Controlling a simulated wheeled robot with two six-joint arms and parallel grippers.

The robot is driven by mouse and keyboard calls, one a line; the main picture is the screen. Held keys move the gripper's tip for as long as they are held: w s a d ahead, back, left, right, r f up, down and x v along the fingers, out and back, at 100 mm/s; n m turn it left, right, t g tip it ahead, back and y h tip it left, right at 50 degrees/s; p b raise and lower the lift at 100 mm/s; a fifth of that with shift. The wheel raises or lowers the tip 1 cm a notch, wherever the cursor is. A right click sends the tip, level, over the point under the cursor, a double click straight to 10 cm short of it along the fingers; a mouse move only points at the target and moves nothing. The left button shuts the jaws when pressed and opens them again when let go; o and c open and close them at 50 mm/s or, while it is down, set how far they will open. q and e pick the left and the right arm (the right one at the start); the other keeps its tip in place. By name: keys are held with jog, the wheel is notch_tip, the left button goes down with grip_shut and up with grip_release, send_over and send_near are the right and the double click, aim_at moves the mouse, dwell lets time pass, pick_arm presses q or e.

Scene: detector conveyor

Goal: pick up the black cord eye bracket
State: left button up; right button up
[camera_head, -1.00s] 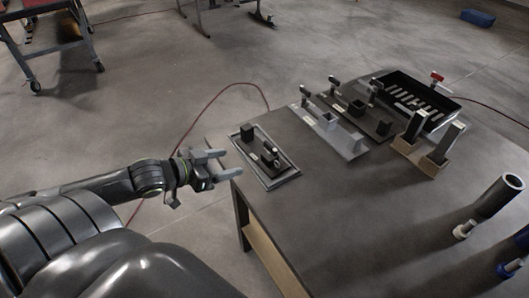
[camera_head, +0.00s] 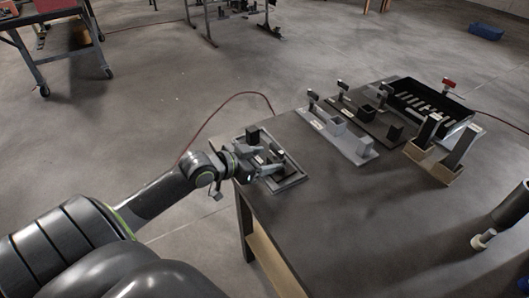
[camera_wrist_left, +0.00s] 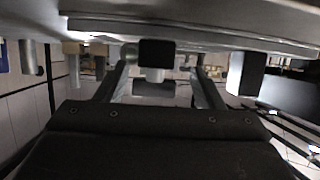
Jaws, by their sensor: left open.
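A grey-rimmed tray (camera_head: 292,182) lies at the table's near left corner. A black upright block (camera_head: 253,134) stands at its back. The black cord eye bracket appears to be the small dark part (camera_head: 263,157) in the tray's middle, partly hidden by my left gripper (camera_head: 272,161). That gripper is open and reaches low over the tray from the left. In the left wrist view, a black block-shaped part (camera_wrist_left: 157,53) with a pale round piece below shows between the two spread fingers; contact cannot be told.
Right of the tray stand a light grey fixture (camera_head: 350,146), a dark fixture (camera_head: 376,126) and a black slotted bin (camera_head: 447,103). A tan stand (camera_head: 432,164) holds two upright pieces. The front middle of the table (camera_head: 350,230) is clear.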

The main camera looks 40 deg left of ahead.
aim_at(273, 158)
pick_arm(q)
jog(key=shift+d+x, duration=0.2)
jog(key=shift+x, duration=2)
jog(key=shift+s, duration=0.15)
jog(key=shift+c, duration=0.4)
jog(key=c, duration=1.2)
grip_shut()
jog(key=shift+r, duration=0.1)
